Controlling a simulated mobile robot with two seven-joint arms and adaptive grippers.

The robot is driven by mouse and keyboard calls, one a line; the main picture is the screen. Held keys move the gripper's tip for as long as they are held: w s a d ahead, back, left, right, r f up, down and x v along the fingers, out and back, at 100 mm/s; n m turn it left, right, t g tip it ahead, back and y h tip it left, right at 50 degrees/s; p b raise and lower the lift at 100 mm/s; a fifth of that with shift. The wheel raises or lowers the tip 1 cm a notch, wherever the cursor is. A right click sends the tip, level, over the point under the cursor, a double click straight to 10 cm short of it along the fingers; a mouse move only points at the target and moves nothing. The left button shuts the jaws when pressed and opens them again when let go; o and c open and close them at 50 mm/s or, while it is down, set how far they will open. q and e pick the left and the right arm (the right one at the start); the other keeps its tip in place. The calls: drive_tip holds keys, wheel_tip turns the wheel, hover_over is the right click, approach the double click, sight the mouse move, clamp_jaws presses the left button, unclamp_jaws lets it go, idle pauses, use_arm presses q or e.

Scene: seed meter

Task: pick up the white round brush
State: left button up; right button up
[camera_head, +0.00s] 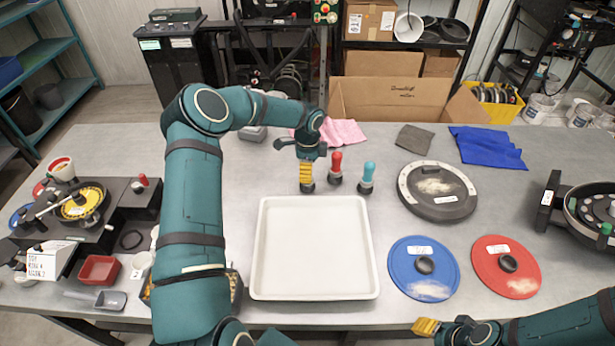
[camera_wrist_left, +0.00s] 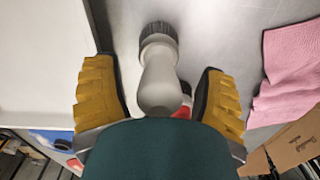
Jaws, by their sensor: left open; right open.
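The white round brush (camera_wrist_left: 158,82) shows in the left wrist view, with a pale handle and a dark round bristle end. It lies between the two yellow fingers of my left gripper (camera_wrist_left: 158,95), with a visible gap on each side. In the head view my left gripper (camera_head: 306,173) points down over it. Only the brush's dark bristle end (camera_head: 307,188) shows there below the fingers; the handle is hidden. My right gripper (camera_head: 428,326) is at the bottom edge, away from the brushes, and is open.
A red-handled brush (camera_head: 336,167) and a teal-handled brush (camera_head: 367,177) stand close to the right. A white tray (camera_head: 256,250) lies in front. A pink cloth (camera_head: 343,132) lies behind. Blue disc (camera_head: 408,250), red disc (camera_head: 495,245) and dark round plate (camera_head: 437,205) lie right.

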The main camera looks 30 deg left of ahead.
use_arm(q)
drive_tip(key=shift+f, duration=0.3)
clamp_jaws()
drive_tip(key=shift+r, duration=0.1)
wheel_tip(320, 180, up, 10)
drive_tip(key=shift+f, duration=0.1)
idle(0.4)
drive_tip(key=c, duration=0.9)
unclamp_jaws()
clamp_jaws()
